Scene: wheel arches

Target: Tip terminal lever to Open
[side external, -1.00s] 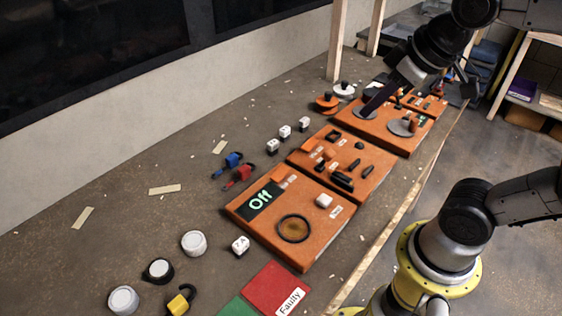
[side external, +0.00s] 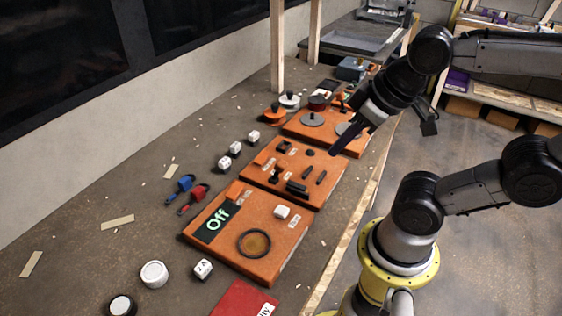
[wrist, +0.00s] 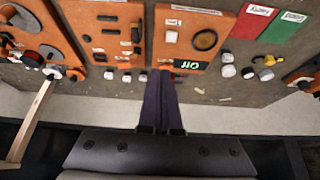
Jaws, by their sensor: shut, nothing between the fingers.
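The middle orange panel (side external: 262,186) carries several small black parts and pale labels too small to read. A small upright black part (side external: 275,175), possibly the terminal lever, stands near its left middle; I cannot tell its setting. My gripper (side external: 334,151) is shut and empty, its dark fingers pointing down-left above the far right end of the middle panel, apart from the parts as far as I can see. In the wrist view the gripper's purple fingers (wrist: 160,73) are together, their tips appearing by the gap between the middle panel (wrist: 112,12) and the "Off" panel (wrist: 208,14).
The near orange panel (side external: 262,215) has an "Off" display (side external: 217,219) and a dark ring (side external: 254,243). A far orange panel (side external: 330,133) holds round discs. White cubes (side external: 236,149) and red and blue clips (side external: 186,189) lie left of the panels. The bench's right edge is close.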

